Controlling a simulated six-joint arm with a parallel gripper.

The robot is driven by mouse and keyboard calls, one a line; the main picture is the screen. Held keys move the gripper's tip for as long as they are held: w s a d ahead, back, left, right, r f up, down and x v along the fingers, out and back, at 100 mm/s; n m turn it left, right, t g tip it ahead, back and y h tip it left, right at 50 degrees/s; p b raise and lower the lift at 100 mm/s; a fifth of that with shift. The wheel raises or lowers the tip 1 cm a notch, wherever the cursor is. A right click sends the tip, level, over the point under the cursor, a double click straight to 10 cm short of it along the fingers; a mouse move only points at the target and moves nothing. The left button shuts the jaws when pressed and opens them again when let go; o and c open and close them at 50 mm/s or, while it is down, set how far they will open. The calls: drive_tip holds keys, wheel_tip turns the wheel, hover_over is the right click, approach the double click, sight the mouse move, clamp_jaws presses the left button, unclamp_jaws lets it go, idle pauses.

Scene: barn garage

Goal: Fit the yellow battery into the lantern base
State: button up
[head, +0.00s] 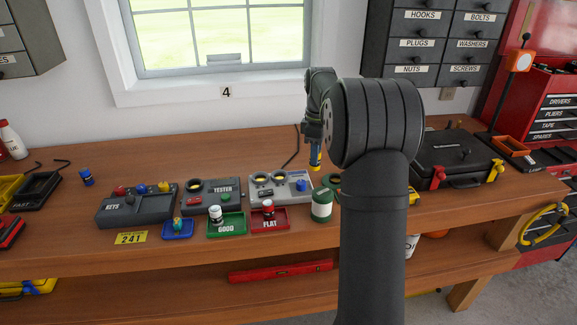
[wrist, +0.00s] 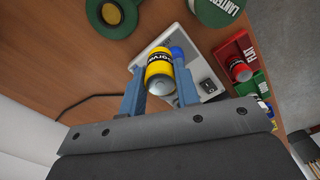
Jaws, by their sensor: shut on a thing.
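The yellow battery (wrist: 159,70) has a black printed band and a grey end. My gripper (wrist: 158,82) is shut on it, one blue-grey finger on each side. In the head view my gripper (head: 315,150) hangs above the back of the bench, with the battery (head: 315,166) low between its fingers. A green cylinder (wrist: 216,8) labelled LANTERN stands on the bench; it also shows in the head view (head: 321,205). A green round part with a dark opening (wrist: 108,14) lies beside it, partly hidden by my arm in the head view (head: 333,181). The battery is apart from both.
A pale grey device (head: 281,190) with round sockets stands left of the green cylinder. The TESTER box (head: 212,197), KEYS box (head: 137,208), green GOOD tray (head: 226,227) and red FLAT tray (head: 269,222) are further left. A black case (head: 450,160) stands right. The rear bench is mostly clear.

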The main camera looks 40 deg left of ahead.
drive_tip(key=w+d+f+m, duration=0.2)
drive_tip(key=w+d, duration=0.1)
drive_tip(key=w, duration=0.6)
drive_tip(key=shift+s+d+f, duration=0.1)
drive_tip(key=shift+f, duration=1.3)
drive_tip(key=shift+s+d+f, duration=0.1)
drive_tip(key=shift+f, duration=1.3)
drive_tip(key=shift+f, duration=0.55)
drive_tip(key=o, duration=0.8)
drive_tip(key=shift+r, duration=5.5)
wheel_tip(320, 180, down, 9)
drive_tip(key=shift+f, duration=0.1)
